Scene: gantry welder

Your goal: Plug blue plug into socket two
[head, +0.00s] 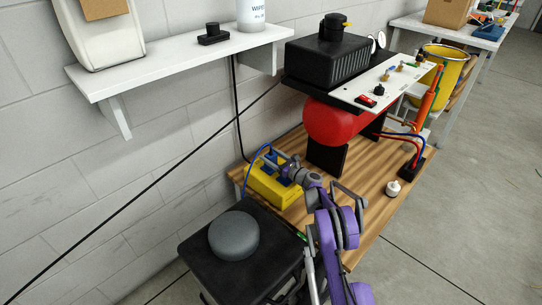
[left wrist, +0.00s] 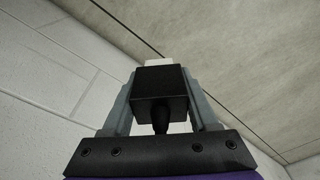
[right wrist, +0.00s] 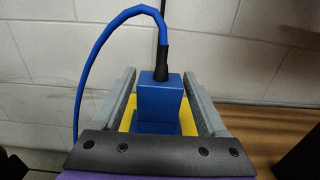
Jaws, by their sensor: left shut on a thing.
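The blue plug (right wrist: 160,97) stands upright with its cable rising from the top. It is at the yellow box (head: 262,188) on the wooden bench; whether it is seated there is hidden. My right gripper (head: 288,166) is at the box, with its fingers (right wrist: 160,78) on either side of the plug and narrow gaps showing. My left gripper (left wrist: 161,75) is shut on a black plug (left wrist: 161,82) with a pale front end, held up before the wall and floor. The left gripper is outside the head view. I cannot make out socket two.
A black stool-like stand with a grey round device (head: 234,235) is left of my right arm. A red tank (head: 332,122) and white panel (head: 375,84) stand behind on the bench. A small white knob-like object (head: 393,188) lies right. A wall shelf (head: 150,72) overhangs the left.

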